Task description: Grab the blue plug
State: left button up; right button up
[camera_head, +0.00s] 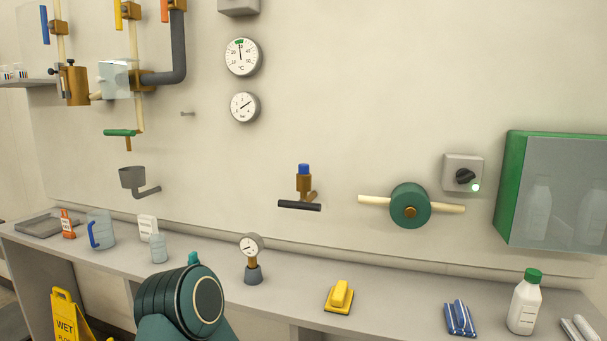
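A small blue plug (304,169) sits on top of a brass valve (304,184) fixed to the wall, near the middle of the view. The valve has a black lever handle (299,205) across its lower end. A short brass branch points to the lower right. Neither of my grippers shows in this view. A dark teal rounded link, which appears to be part of my own arm, rises at the bottom left of centre. Nothing touches the plug.
Below the valve runs a grey counter (300,300). A green wheel (410,206) and green cabinet (515,165) are right.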

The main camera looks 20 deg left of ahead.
aim_at(304, 168)
jog(key=j+z, duration=0.1)
jog(key=z, duration=0.55)
jog(key=j+z, duration=0.75)
jog(key=j, duration=0.2)
jog(key=j+z, duration=0.1)
jog(key=j, duration=0.2)
jog(key=k+j, duration=0.15)
jog(key=j, duration=0.2)
jog(key=j+z, duration=0.15)
jog(key=j, duration=0.15)
jog(key=k, duration=0.05)
